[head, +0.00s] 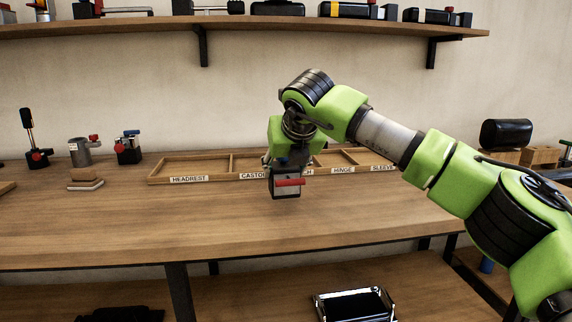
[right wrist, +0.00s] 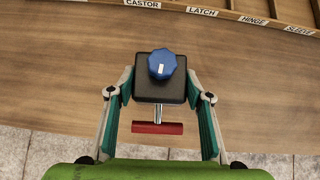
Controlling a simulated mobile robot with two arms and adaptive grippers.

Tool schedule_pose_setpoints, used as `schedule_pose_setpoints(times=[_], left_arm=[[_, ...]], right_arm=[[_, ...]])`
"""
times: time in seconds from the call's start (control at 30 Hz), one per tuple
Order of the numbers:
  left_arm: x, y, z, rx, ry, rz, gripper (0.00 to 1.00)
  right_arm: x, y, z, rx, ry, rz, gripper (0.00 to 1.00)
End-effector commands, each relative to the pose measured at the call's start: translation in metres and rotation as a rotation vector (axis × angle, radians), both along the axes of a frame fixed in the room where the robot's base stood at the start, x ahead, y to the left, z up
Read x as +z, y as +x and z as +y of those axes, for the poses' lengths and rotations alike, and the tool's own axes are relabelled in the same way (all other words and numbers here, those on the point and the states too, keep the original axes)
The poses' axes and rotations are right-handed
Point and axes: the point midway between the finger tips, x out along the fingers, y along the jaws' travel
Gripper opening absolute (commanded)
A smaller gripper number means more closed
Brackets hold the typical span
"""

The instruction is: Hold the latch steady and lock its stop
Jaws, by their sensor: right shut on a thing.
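The latch (head: 286,186) is a dark block with a red bar handle on its front. In the right wrist view the latch (right wrist: 160,89) shows a blue knob (right wrist: 162,64) on top and a red bar (right wrist: 157,128) on a metal stem. My right gripper (head: 288,166) is shut on the block, with one finger on each side. It holds the latch in front of the labelled tray, seemingly above the table. Whether the knob is turned tight cannot be told. My left gripper is not in view.
A wooden compartment tray (head: 160,169) with labels including HEADREST, CASTOR, HINGE and SLEEVE lies at the table's back. Several small devices, one with a blue top (head: 129,146), stand at the left. A shelf (head: 230,24) hangs above. The front table (head: 130,225) is clear.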

Motion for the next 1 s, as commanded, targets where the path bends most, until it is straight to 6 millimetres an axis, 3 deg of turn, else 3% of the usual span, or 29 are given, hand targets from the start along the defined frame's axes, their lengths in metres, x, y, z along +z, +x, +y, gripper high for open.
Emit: schedule_pose_setpoints(times=[0.1,0.7,1.0], left_arm=[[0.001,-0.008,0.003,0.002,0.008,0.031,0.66],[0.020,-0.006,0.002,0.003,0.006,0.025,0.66],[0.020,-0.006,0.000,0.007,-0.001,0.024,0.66]], right_arm=[[-0.002,0.006,0.000,-0.001,0.002,-0.001,0.06],[-0.031,0.040,0.004,0.000,0.000,-0.002,0.06],[-0.034,0.043,0.004,0.000,0.001,-0.004,0.06]])
